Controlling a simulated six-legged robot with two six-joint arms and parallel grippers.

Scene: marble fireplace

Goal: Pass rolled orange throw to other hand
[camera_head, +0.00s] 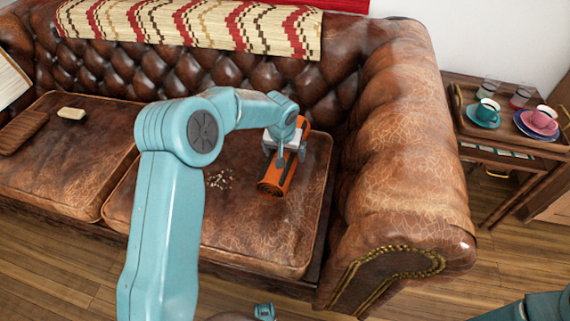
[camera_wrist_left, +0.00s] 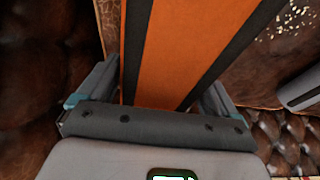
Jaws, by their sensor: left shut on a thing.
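The rolled orange throw (camera_head: 274,184) has dark stripes and lies at the right seat cushion of the brown leather sofa, its near rolled end facing me. My left gripper (camera_head: 288,150) is over its middle and shut on it. In the left wrist view the orange throw (camera_wrist_left: 172,50) runs between the two fingers, which press at its sides. I cannot tell whether the throw touches the cushion. Of my right arm, only a teal part shows at the lower right corner; its gripper is out of view.
The sofa's thick right armrest (camera_head: 405,150) stands right of the throw. Crumbs (camera_head: 219,180) lie on the cushion to its left. A side table at the right holds a tray with a teal cup (camera_head: 486,112) and a pink cup (camera_head: 541,119). A patterned blanket (camera_head: 200,24) covers the backrest.

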